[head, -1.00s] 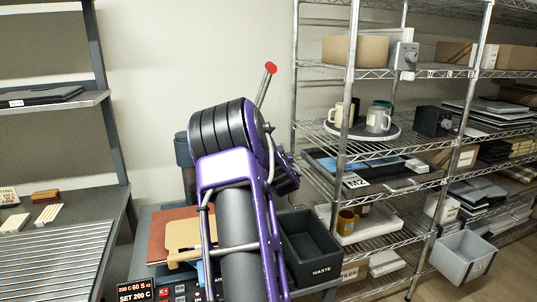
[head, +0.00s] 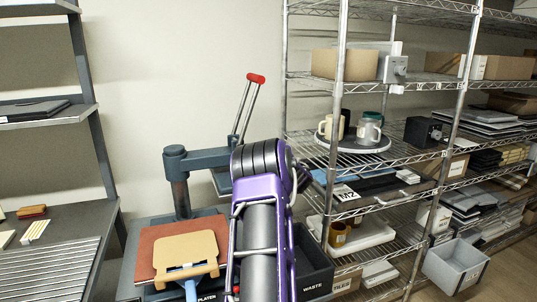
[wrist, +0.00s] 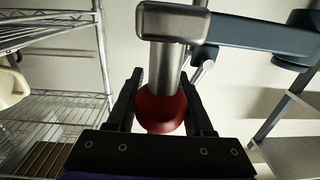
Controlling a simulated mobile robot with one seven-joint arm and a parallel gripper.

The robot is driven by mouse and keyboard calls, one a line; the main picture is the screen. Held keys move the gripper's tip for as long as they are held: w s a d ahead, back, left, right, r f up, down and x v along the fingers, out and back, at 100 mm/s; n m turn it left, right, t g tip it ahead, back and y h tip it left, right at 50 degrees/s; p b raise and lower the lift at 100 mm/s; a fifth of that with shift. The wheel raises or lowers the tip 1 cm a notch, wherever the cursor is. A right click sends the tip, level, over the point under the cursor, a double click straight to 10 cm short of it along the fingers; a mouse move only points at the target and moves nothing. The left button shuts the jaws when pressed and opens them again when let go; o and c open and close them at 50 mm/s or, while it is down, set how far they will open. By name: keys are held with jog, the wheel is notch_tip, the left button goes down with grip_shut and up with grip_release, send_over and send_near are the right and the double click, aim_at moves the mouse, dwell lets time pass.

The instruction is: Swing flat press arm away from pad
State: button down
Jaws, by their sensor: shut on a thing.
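The press has a dark grey column (head: 180,195) and a flat arm (head: 205,158) reaching right from its top, behind the pad. A lever with a red grip (head: 256,78) rises from the arm's far side. The reddish-brown pad (head: 150,240) lies in front, uncovered by the arm, with a tan sheet (head: 185,256) on it. In the wrist view, my gripper (wrist: 160,100) is shut on a red knob (wrist: 160,112) at the end of a metal post, joined to the grey press arm (wrist: 255,35). In the head view, my arm hides the gripper and knob.
A dark waste bin (head: 314,262) stands right of the pad, partly behind my arm. A wire shelf (head: 340,120) with mugs and boxes is close on the right. A grey workbench (head: 55,250) is at left. A bare wall is behind the press.

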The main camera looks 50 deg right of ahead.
jog(key=shift+w+a, duration=0.4)
jog(key=shift+w, duration=0.25)
jog(key=shift+c, duration=1.4)
grip_release()
jog(key=shift+w, duration=0.1)
jog(key=shift+s+d, duration=0.15)
jog(key=shift+s, duration=0.2)
jog(key=shift+s, duration=0.1)
jog(key=shift+s, duration=0.3)
jog(key=v, duration=1.6)
jog(key=shift+s+a, duration=0.25)
jog(key=shift+a, duration=0.05)
jog(key=shift+w, duration=0.15)
